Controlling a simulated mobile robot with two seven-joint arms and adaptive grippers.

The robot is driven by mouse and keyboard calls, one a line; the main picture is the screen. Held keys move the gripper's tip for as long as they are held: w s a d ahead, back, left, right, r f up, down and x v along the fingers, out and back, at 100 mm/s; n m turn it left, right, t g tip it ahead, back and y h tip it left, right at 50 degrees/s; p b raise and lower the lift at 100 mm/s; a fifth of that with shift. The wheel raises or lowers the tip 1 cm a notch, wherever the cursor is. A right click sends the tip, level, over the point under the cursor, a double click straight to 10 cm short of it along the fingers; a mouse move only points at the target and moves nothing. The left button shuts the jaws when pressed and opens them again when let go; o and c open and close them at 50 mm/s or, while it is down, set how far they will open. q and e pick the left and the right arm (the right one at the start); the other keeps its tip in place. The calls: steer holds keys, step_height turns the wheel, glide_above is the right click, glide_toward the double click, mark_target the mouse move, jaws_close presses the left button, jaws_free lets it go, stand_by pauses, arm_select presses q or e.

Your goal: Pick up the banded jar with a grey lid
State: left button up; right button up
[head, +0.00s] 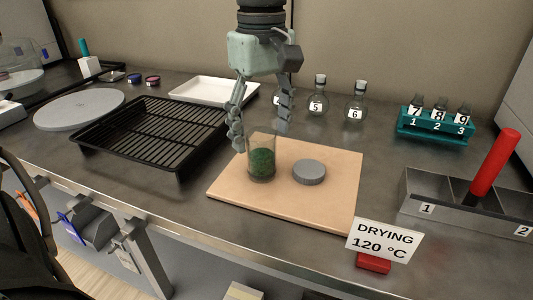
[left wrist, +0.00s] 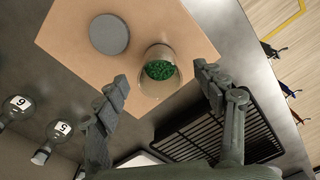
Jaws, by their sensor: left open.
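A clear glass jar (head: 262,163) with green granules stands upright on a tan board (head: 225,188). In the left wrist view the jar (left wrist: 158,72) looks open at the top, and I cannot make out a band on it. A round grey lid (head: 309,171) lies flat on the board, right of the jar; it also shows in the left wrist view (left wrist: 109,35). My left gripper (head: 259,138) is open and empty, pointing down above and behind the jar. In the left wrist view the jar appears between and just beyond its fingertips (left wrist: 161,76). My right gripper is not in view.
A black slatted tray (head: 150,132) stands left of the board, with a white tray (head: 215,90) behind. Flasks (head: 317,100) stand behind the board. A teal rack (head: 436,127), a grey bin (head: 420,190) and a DRYING sign (head: 384,240) are at the right.

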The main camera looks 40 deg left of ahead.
mark_target(261, 152)
arm_select(q)
step_height(261, 152, down, 5)
steer(key=shift+a+r, duration=0.1)
steer(key=shift+a, duration=0.05)
steer(key=shift+f, duration=0.3)
steer(key=shift+w+f, duration=0.1)
steer(key=shift+c, duration=1.3)
steer(key=c, duration=1.1)
steer(key=shift+o, duration=0.2)
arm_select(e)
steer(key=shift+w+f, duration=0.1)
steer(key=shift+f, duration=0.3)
